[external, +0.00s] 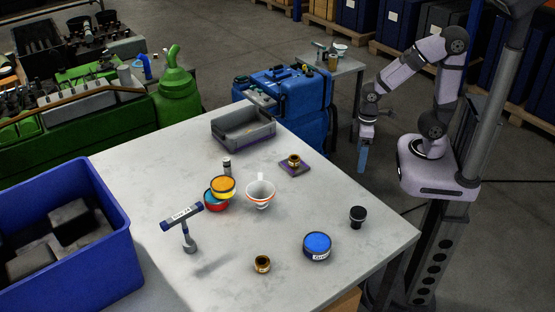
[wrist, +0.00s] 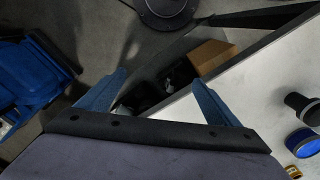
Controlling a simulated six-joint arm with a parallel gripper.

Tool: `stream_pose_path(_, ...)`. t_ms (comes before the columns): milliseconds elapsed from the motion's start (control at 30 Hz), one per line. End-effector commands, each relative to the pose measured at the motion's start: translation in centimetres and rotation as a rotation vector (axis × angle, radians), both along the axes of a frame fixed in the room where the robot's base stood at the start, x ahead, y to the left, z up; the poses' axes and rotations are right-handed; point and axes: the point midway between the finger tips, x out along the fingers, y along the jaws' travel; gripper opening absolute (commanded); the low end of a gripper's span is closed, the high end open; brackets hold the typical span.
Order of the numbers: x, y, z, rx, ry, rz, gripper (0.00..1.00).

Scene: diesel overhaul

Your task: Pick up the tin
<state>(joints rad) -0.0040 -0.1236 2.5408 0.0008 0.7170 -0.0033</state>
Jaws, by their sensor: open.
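A round tin (external: 317,247) with a blue top and a white label stands on the grey table near its front right edge. Part of it shows in the wrist view (wrist: 299,144) at the right edge. My gripper (external: 362,168) points down beyond the table's right edge, apart from the tin. In the wrist view my gripper (wrist: 160,84) has its two blue fingers spread, with nothing between them.
A black cylinder (external: 357,215) and a small brass part (external: 262,264) stand near the tin. A white cup (external: 260,194), an orange-topped container (external: 223,185), a T-shaped tool (external: 183,217) and a grey tray (external: 234,138) are farther left. A blue bin (external: 95,265) stands at left.

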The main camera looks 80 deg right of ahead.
Motion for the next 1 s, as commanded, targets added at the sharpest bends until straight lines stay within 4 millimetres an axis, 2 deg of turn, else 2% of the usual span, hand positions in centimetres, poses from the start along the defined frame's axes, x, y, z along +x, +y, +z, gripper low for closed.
stream_pose_path(167, 4.5, 1.0, 1.4, 0.012, -0.047, 0.02, 0.86)
stream_pose_path(367, 14.0, 4.1, 3.7, 0.043, -0.151, 0.063, 0.86)
stream_pose_path(500, 21.2, 7.3, 5.2, 0.073, -0.236, 0.097, 0.86)
stream_pose_path(700, 30.2, 12.9, 6.8, 0.123, -0.354, 0.15, 0.86)
stream_pose_path(800, 33.6, 15.6, 7.3, 0.15, -0.406, 0.172, 0.86)
stream_pose_path(900, 36.2, 18.0, 7.6, 0.171, -0.449, 0.19, 0.86)
stream_pose_path(1000, 38.0, 19.8, 7.9, 0.191, -0.482, 0.203, 0.86)
